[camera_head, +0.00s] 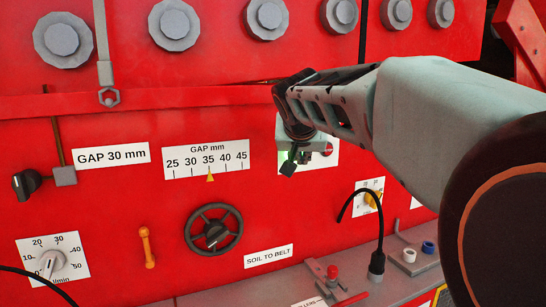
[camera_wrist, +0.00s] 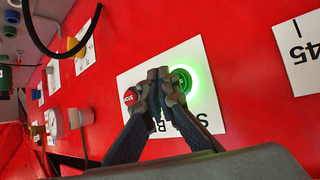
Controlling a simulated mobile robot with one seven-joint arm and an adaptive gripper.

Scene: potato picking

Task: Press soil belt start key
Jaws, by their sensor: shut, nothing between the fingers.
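The green key (camera_wrist: 182,80) glows with a bright ring on a white plate (camera_wrist: 212,112) in the wrist view. A red key (camera_wrist: 130,96) sits on the same plate, to its left. My gripper (camera_wrist: 162,76) is shut and empty, its fingertips in front of the plate between the two keys, overlapping the green one's left edge. Whether they touch it, I cannot tell. The plate's lettering is mostly hidden by the fingers. In the head view my gripper (camera_head: 289,166) covers much of the plate (camera_head: 318,163), and the red key (camera_head: 327,150) shows beside it.
A gap scale (camera_head: 206,159) and a black handwheel (camera_head: 213,230) are on the red panel to the left. A yellow knob (camera_head: 372,199) and a black flexible cable (camera_head: 350,197) are at lower right. A grey ledge (camera_head: 240,293) runs below.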

